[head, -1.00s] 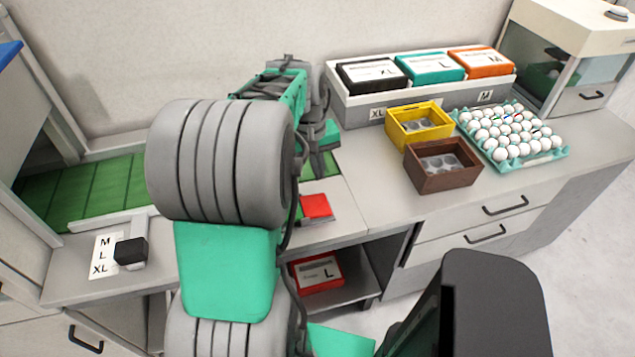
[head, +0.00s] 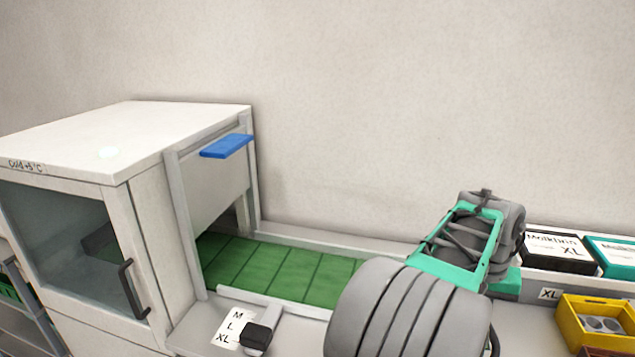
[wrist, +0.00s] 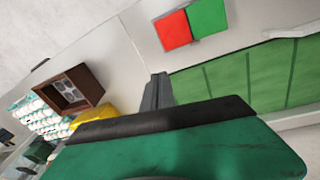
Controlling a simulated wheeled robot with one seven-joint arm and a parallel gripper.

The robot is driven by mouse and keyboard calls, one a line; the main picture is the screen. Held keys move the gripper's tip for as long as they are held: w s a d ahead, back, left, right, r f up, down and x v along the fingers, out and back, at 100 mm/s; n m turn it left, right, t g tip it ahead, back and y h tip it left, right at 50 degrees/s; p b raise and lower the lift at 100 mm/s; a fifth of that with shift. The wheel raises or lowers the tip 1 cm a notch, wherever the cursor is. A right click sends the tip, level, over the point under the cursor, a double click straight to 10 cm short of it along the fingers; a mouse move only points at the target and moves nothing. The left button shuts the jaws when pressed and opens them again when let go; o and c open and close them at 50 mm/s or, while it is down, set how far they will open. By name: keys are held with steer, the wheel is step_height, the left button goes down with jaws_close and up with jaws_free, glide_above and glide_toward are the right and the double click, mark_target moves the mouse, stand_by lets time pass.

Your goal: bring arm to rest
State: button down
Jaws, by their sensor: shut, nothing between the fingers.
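My gripper (wrist: 157,90) shows in the wrist view as dark grey fingers, close together, beyond the green and black wrist housing. It is shut and empty, above the light counter. In the head view my arm's grey and green links stand at the lower right, in front of the counter, and the fingers are hidden there. A red pad and a green pad (wrist: 208,16) lie on the counter ahead of the fingers in the wrist view.
A green conveyor belt (head: 282,272) leads into the white cold cabinet (head: 130,140) at left. A size selector (head: 257,337) stands in front. A brown crate (wrist: 90,85) and eggs (wrist: 40,118) show in the wrist view.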

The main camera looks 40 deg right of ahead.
steer(key=shift+m+y, duration=0.3)
steer(key=shift+m, duration=0.6)
steer(key=a+f, duration=0.2)
steer(key=w+a+f, duration=0.1)
steer(key=a+f, duration=0.1)
steer(key=f, duration=0.1)
steer(key=w+a+f, duration=0.1)
steer(key=a+f, duration=0.1)
steer(key=a, duration=0.1)
steer(key=shift+f, duration=0.3)
steer(key=w+a+n+t, duration=0.1)
steer(key=w+a+n, duration=0.4)
steer(key=w+a, duration=0.5)
steer(key=w+a+n+t, duration=0.1)
steer(key=w+a+n, duration=0.3)
steer(key=w+a, duration=0.65)
steer(key=w+a+r+n+t, duration=0.1)
steer(key=a+r+n, duration=0.1)
steer(key=a, duration=0.7)
steer(key=w+a+r+n+t, duration=0.1)
steer(key=w+a+r+n, duration=0.1)
steer(key=a+n, duration=0.3)
steer(key=a, duration=0.3)
steer(key=shift+a+r+t+y, duration=0.3)
steer(key=shift+a+r+y, duration=0.1)
steer(key=shift+w, duration=0.1)
